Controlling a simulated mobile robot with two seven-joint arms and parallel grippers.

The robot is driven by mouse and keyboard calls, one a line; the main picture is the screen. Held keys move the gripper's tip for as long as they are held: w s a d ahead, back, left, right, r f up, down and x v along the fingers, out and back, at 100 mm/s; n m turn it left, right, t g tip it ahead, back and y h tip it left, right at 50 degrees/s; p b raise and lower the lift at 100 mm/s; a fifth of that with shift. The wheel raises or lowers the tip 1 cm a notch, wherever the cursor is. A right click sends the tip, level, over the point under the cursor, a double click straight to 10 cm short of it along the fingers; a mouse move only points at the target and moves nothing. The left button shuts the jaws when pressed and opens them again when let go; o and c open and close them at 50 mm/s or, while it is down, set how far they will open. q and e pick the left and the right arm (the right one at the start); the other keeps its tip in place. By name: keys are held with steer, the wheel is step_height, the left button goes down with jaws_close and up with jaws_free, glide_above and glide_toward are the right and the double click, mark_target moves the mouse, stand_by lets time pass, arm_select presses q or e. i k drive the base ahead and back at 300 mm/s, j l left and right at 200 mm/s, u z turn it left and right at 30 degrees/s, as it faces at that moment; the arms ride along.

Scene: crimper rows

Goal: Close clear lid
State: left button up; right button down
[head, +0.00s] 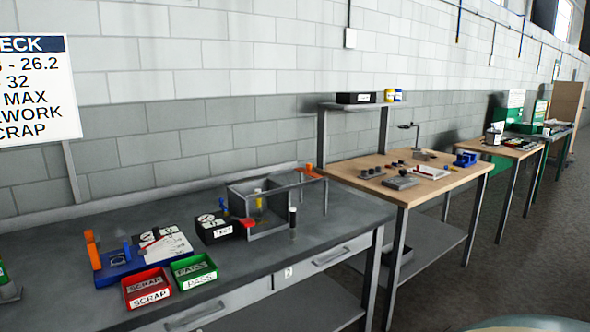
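A grey-framed box with clear sides (268,234) stands on the dark grey workbench, right of its middle. A clear, grey-edged panel with an orange piece (307,170) at its right end extends from the box's top toward the right; it looks like the lid, raised or swung out, but its exact angle is hard to tell. A yellow-handled item (258,201) shows inside the box. A red piece (248,223) sits at the box's front left corner. Neither of my grippers is in view.
Red SCRAP (148,292) and green PASS bins (194,275) sit near the front edge. A blue fixture (130,262) lies behind. A wooden table (405,193) stands right.

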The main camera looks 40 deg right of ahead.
mark_target(309, 165)
steer(key=l+u, duration=0.4)
steer(key=l, duration=0.65)
steer(key=l+u, duration=0.1)
steer(key=l, duration=1)
steer(key=k+l+u, duration=0.1)
steer(key=l, duration=0.95)
